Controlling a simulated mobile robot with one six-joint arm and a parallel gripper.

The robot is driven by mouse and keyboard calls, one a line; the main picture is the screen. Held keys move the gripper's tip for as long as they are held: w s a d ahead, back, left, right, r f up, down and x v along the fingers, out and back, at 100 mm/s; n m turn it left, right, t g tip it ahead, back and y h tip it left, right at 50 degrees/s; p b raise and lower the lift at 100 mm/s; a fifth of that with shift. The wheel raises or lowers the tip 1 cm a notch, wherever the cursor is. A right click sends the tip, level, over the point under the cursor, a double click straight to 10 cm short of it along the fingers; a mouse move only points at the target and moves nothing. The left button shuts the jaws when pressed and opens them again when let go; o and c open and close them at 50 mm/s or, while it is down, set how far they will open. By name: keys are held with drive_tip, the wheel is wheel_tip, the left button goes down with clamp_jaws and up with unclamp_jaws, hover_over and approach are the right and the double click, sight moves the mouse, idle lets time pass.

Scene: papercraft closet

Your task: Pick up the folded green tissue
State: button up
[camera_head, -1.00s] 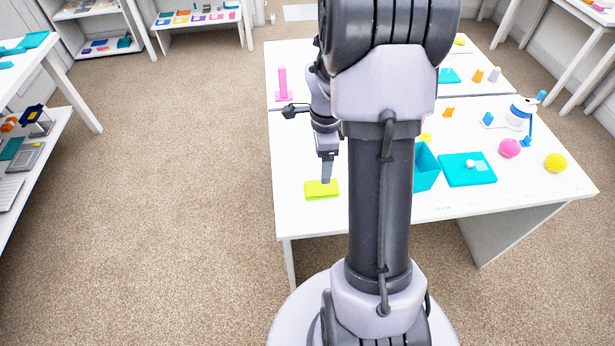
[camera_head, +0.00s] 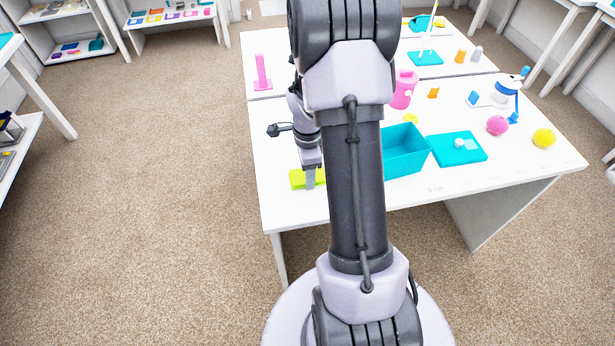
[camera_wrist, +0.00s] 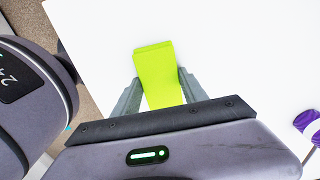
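The folded green tissue (camera_head: 299,179) is a flat yellow-green rectangle lying on the white table near its left front edge. My gripper (camera_head: 310,184) is down at the tissue and hides part of it in the head view. In the wrist view the tissue (camera_wrist: 157,72) lies lengthwise between the two grey fingers of my gripper (camera_wrist: 158,90). The fingers are apart, one on each side of it, with its far end reaching beyond them. Whether the fingers touch its sides is hard to tell.
On the white table (camera_head: 290,125) stand a pink upright piece (camera_head: 262,72), a teal box (camera_head: 405,150), a teal tray (camera_head: 465,152), a pink jar (camera_head: 404,90), a pink ball (camera_head: 497,125) and a yellow ball (camera_head: 544,138).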

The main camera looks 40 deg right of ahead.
drive_tip(key=c, duration=0.6)
drive_tip(key=shift+r, duration=0.15)
